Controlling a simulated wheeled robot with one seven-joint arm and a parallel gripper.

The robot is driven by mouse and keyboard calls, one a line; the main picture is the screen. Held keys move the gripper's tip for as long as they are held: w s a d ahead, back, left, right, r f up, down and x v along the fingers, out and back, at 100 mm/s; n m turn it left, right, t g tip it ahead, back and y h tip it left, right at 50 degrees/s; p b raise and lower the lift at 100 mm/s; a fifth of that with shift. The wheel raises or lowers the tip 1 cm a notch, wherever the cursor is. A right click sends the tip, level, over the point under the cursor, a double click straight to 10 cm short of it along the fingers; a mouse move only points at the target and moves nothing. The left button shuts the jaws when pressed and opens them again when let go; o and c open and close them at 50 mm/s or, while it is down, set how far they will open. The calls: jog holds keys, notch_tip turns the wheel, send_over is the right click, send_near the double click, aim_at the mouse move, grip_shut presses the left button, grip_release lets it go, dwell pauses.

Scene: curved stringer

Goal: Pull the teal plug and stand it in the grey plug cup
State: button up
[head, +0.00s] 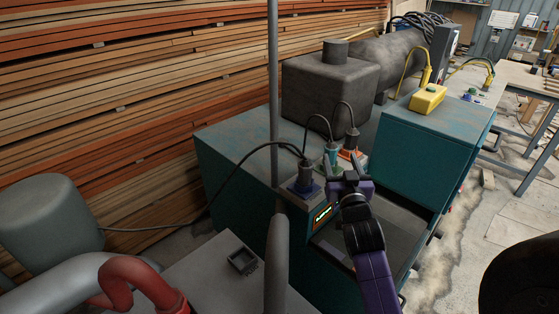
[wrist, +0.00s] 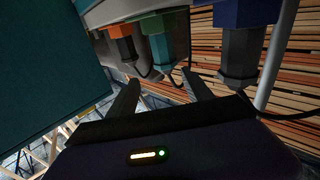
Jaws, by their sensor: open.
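The teal plug (head: 331,155) stands in a green socket on the teal machine, with a black cord from its end. It also shows in the wrist view (wrist: 162,48), between a dark plug in an orange socket and one in a blue socket. My gripper (head: 347,172) is open and empty, just in front of the plugs in the head view. In the wrist view, its fingertips (wrist: 160,77) lie either side of the teal plug's cord end; I cannot tell whether they touch it. A small square grey cup (head: 242,261) sits on the grey surface at lower centre and looks empty.
The dark plug in the blue socket (head: 305,178) and the one in the orange socket (head: 351,139) stand close by. A grey upright pole (head: 273,80) rises left of the plugs. A red pipe (head: 125,278) is at lower left. The surface around the cup is clear.

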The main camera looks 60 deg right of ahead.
aim_at(332, 156)
jog(key=shift+w+a+f+g, duration=0.15)
jog(key=shift+w+f, duration=0.05)
jog(key=shift+f, duration=0.3)
jog(key=shift+w+a+f+g, duration=0.15)
jog(key=shift+w+f, duration=0.05)
jog(key=shift+f, duration=0.25)
jog(key=shift+f+y, duration=0.1)
jog(key=shift+y, duration=0.2)
jog(key=p+x, duration=0.2)
jog(key=x, duration=0.4)
jog(key=shift+w+d, duration=0.15)
jog(key=shift+w, duration=0.05)
jog(key=shift+w+d+f, duration=0.1)
jog(key=shift+w+d, duration=0.15)
jog(key=shift+d, duration=0.3)
jog(key=shift+c, duration=0.5)
grip_shut()
